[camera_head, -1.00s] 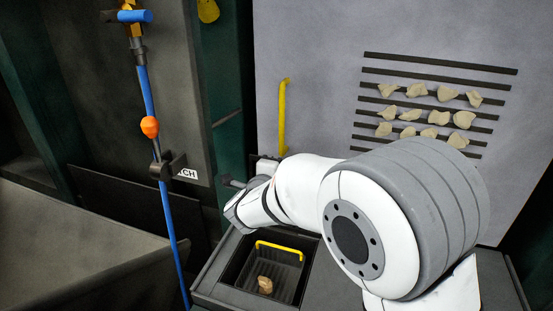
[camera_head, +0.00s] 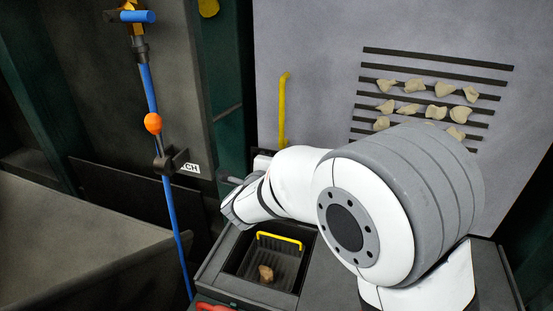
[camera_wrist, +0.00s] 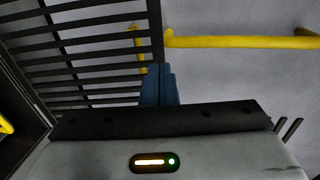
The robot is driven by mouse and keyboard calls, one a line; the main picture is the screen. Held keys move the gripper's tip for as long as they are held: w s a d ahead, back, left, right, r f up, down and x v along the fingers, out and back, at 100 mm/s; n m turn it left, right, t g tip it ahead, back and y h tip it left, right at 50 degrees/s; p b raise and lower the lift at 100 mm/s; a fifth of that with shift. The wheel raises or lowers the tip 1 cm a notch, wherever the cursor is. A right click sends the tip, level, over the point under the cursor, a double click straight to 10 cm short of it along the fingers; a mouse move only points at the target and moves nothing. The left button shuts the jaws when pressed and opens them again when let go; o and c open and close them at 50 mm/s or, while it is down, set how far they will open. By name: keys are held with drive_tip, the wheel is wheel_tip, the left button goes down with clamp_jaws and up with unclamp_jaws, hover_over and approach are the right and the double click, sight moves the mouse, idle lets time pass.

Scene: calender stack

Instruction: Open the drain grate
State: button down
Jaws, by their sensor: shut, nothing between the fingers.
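Dark parallel bars (camera_head: 437,61) lie on a light grey surface at the upper right of the head view, with several beige lumps on them; I cannot tell if this is the drain grate. A yellow bar handle (camera_head: 282,110) stands to their left. In the wrist view, a black barred grate (camera_wrist: 85,47) fills the upper left and a yellow bar (camera_wrist: 240,42) runs across the upper right. My gripper (camera_wrist: 160,74) is shut, its blue fingers together and empty, by the grate's right edge and below the yellow bar. Contact cannot be told.
A dark open bin (camera_head: 244,270) with a yellow handle (camera_head: 279,240) and a brown lump (camera_head: 266,273) sits below my arm. A blue hose (camera_head: 166,205) with an orange float (camera_head: 153,123) hangs at left. A red object (camera_head: 213,307) shows at the bottom edge.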

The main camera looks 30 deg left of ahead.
drive_tip(key=v, duration=1.2)
drive_tip(key=w+d+r+m+g+h+p, duration=0.15)
drive_tip(key=d+m+g+h, duration=0.3)
drive_tip(key=d+m, duration=0.9)
drive_tip(key=w+d+r+m+g+h+p, duration=0.1)
drive_tip(key=w+d+m+g+h+p, duration=0.3)
drive_tip(key=d+m, duration=0.9)
drive_tip(key=s+d+r+m+g+y+p, duration=0.1)
drive_tip(key=s+d+m, duration=0.6)
drive_tip(key=m, duration=0.7)
drive_tip(key=s+d+r+m+g+y+p, duration=0.1)
drive_tip(key=s+d+m+g+y, duration=0.2)
drive_tip(key=m, duration=1.2)
drive_tip(key=s+d+y, duration=0.2)
drive_tip(key=s+d, duration=0.2)
drive_tip(key=d, duration=0.2)
drive_tip(key=shift+s+d+r+g, duration=0.15)
drive_tip(key=shift+s+d+g, duration=0.15)
drive_tip(key=shift+s+g, duration=0.1)
